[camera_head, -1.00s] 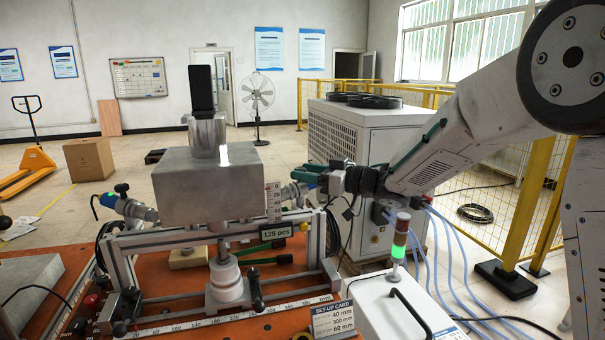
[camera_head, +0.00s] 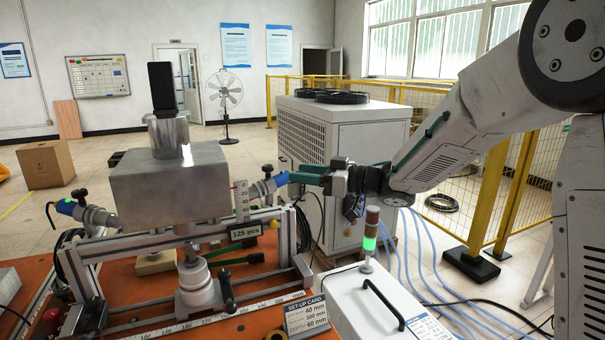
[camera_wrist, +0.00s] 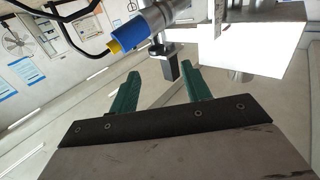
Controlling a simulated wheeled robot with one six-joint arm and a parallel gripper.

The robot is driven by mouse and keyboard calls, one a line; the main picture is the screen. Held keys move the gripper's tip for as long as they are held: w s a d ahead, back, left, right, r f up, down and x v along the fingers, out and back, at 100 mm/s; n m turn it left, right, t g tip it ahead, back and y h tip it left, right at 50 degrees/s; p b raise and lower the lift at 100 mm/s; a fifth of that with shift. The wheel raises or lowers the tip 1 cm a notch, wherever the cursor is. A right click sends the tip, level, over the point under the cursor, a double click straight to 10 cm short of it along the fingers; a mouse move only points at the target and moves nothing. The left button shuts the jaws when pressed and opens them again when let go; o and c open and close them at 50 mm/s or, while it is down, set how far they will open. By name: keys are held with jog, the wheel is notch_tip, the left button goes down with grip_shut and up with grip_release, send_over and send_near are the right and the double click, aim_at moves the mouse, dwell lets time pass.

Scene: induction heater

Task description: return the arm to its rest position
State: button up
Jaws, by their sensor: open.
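My arm reaches in from the right of the head view, and my gripper (camera_head: 300,178) has green fingers pointing left toward the induction heater. In the wrist view both green fingers of my gripper (camera_wrist: 155,85) stand apart with nothing between them. The heater's grey metal block (camera_head: 170,190) sits left of my gripper. A blue-ended sensor (camera_head: 268,186) on the heater frame lies close to the fingertips in the head view; in the wrist view this sensor (camera_wrist: 130,33) is beyond the fingers. Whether they touch cannot be told.
A white cabinet (camera_head: 375,310) with a handle and a signal light (camera_head: 370,232) glowing green stands below my arm. A large chiller (camera_head: 350,140) is behind it. A yellow fence (camera_head: 515,180) stands at the right.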

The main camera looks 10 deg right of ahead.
jog(key=w+d+f+m+t+h, duration=0.2)
jog(key=d+f+m+t+h, duration=0.4)
jog(key=d+h, duration=0.85)
jog(key=s+d+f+m+g+h, duration=0.3)
jog(key=s+d+g, duration=0.25)
jog(key=s, duration=0.25)
jog(key=s+r+m+g, duration=0.1)
jog(key=s+g, duration=0.1)
jog(key=s, duration=0.9)
jog(key=s+a+m+g+y, duration=0.1)
jog(key=s+g, duration=0.1)
jog(key=s, duration=1)
jog(key=s+a+r+m+g, duration=0.1)
jog(key=s+g, duration=0.2)
jog(key=s, duration=0.8)
jog(key=shift+s+r+m, duration=0.15)
jog(key=shift+r+m, duration=0.15)
jog(key=shift+m, duration=0.1)
